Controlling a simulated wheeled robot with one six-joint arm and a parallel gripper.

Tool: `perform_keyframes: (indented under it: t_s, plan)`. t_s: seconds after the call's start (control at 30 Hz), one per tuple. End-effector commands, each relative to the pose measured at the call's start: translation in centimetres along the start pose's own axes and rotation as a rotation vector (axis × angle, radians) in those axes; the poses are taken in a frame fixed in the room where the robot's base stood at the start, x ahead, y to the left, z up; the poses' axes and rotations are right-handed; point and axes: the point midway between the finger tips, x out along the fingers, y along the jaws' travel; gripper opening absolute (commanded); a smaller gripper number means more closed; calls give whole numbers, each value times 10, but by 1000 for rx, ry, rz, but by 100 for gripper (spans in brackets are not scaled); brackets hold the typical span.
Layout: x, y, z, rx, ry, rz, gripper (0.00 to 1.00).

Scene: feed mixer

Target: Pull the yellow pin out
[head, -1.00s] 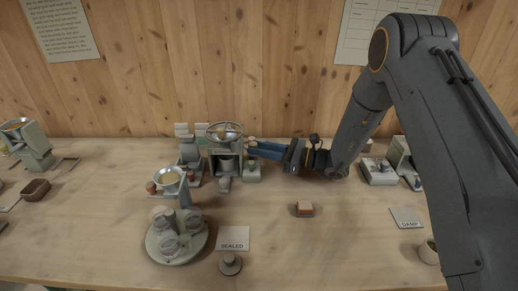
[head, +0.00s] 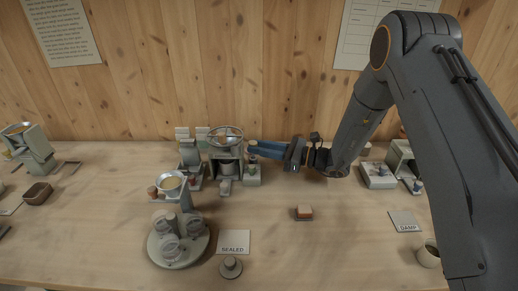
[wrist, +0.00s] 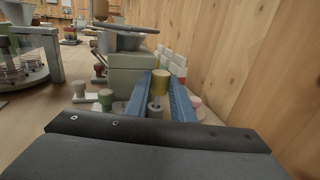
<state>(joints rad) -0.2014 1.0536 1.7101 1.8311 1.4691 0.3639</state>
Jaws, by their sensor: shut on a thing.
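The yellow pin (wrist: 160,80) shows in the wrist view as a yellow cylindrical head above a pale stem and round grey base. My gripper's two blue fingers lie on either side of it, shut on it. In the head view my gripper (head: 251,149) reaches left to a small block (head: 252,181) beside the grey-green machine with a handwheel (head: 226,135). The pin is mostly hidden there by the fingers. I cannot tell whether the pin is still seated.
A green knob (wrist: 105,98) and a pink knob (wrist: 193,101) stand close to the fingers. A round stand with jars (head: 178,248), a SEALED card (head: 234,241) and a brown block (head: 304,211) are in front. The table's middle right is mostly clear.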

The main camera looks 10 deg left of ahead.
Motion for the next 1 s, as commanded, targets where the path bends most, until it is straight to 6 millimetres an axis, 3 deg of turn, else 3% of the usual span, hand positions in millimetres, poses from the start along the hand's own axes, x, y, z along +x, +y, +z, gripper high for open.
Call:
perform_keyframes:
  t_s: [1.0]
  plan:
    - [0,0,49,0,0,0,0]
